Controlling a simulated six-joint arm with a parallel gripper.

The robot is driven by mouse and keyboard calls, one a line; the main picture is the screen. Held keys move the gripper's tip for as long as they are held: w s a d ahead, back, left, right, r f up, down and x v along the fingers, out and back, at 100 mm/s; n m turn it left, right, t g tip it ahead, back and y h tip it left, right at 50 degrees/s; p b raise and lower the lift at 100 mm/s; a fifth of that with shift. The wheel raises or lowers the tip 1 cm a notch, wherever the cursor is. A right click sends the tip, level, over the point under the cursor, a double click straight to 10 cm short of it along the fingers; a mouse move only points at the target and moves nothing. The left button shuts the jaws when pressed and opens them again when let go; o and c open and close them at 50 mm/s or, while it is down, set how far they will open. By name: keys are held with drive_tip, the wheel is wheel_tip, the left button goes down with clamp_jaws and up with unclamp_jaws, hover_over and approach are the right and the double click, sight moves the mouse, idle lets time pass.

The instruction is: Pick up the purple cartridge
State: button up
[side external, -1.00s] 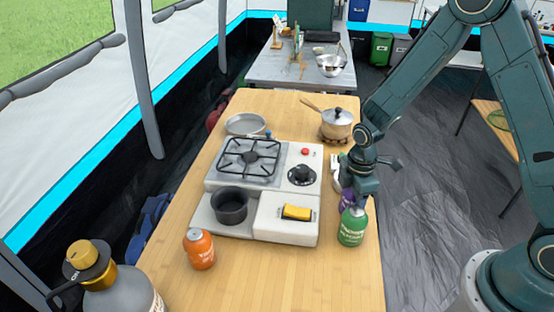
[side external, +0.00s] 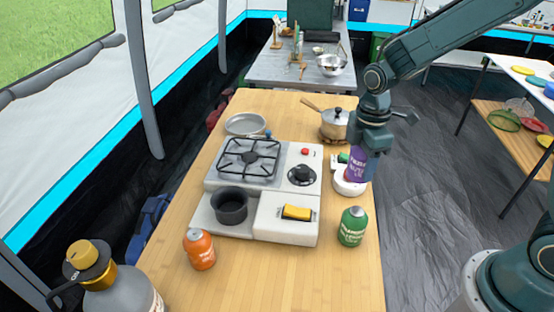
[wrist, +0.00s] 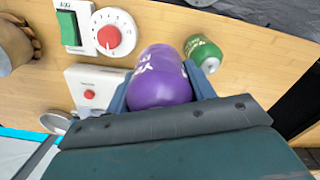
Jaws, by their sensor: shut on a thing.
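The purple cartridge (side external: 355,166) is held in my gripper (side external: 364,160), above the right side of the wooden table. In the wrist view the purple cartridge (wrist: 160,78) sits between the two fingers of my gripper (wrist: 160,90), with a finger against each side. Its white lettering shows in part. In the side view the gripper hides part of the cartridge.
A green cartridge (side external: 352,227) stands on the table below. An orange cartridge (side external: 199,249) stands at the front left. A white stove (side external: 285,218) with a black pot (side external: 229,206) is mid-table. A lidded saucepan (side external: 335,123) and a white device (side external: 347,187) are close to my gripper.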

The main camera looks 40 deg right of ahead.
wheel_tip(320, 180, up, 8)
drive_tip(key=shift+f, duration=0.2)
drive_tip(key=shift+w+f, duration=0.1)
drive_tip(key=shift+f, duration=0.05)
idle(0.6)
drive_tip(key=shift+w+f+m, duration=0.2)
drive_tip(key=shift+f+m, duration=0.3)
drive_tip(key=shift+w+d+f+m, duration=0.15)
drive_tip(key=shift+w+f+m, duration=0.35)
drive_tip(key=shift+f+m, duration=1.65)
drive_tip(key=shift+w+d+f+m, duration=0.2)
drive_tip(key=shift+w+f+m, duration=0.25)
drive_tip(key=shift+f+m, duration=1.7)
drive_tip(key=shift+w+d+f+m, duration=0.15)
drive_tip(key=shift+w+f+m, duration=0.35)
drive_tip(key=shift+f+m, duration=1.65)
drive_tip(key=shift+f+n, duration=0.2)
drive_tip(key=shift+n, duration=0.05)
drive_tip(key=s+a+r, duration=0.2)
drive_tip(key=a+r, duration=0.5)
drive_tip(key=a, duration=0.6)
drive_tip(key=s+a+r, duration=0.2)
drive_tip(key=a+r, duration=0.6)
drive_tip(key=a, duration=0.5)
drive_tip(key=shift+a+n, duration=0.3)
drive_tip(key=shift+n, duration=0.1)
drive_tip(key=shift+f, duration=0.1)
